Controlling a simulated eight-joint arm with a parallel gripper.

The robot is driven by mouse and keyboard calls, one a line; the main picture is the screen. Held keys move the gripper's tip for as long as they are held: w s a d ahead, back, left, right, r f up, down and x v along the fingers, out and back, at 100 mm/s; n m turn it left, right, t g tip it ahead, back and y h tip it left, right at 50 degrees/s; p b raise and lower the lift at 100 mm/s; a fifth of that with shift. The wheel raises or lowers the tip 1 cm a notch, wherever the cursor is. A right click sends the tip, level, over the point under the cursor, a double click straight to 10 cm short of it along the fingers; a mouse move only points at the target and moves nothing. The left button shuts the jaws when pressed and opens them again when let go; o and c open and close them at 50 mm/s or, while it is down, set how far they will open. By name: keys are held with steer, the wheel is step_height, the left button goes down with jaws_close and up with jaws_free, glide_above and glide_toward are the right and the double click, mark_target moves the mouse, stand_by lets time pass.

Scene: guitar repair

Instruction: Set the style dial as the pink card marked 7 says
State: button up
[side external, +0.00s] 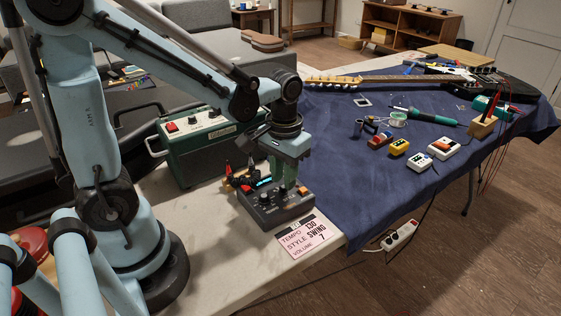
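A dark grey control box (268,218) with several knobs, small buttons and a lit blue display (263,183) sits near the front edge of the table. Which knob is the style dial is too small to read. A pink card (305,238) lies just in front of the box; it reads TEMPO 130, STYLE SWING and VOLUME 7. My gripper (286,186) points down over the back part of the box, with its fingertips close to the panel. Whether the fingers touch a knob, and how far apart they are, I cannot tell. They hide part of the panel.
A green amplifier (205,150) stands behind the box at left. Red and black plugs (239,172) are at the box's back left. A blue cloth (340,190) to the right bears pedals (418,161), a soldering iron (432,117) and a guitar (430,84). Pale tabletop left of the box is bare.

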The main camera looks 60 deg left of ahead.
steer(key=shift+f, duration=1.15)
steer(key=shift+r, duration=0.15)
stand_by(0.6)
steer(key=c, duration=0.5)
steer(key=m, duration=0.6)
steer(key=o, duration=0.5)
steer(key=shift+r, duration=3.5)
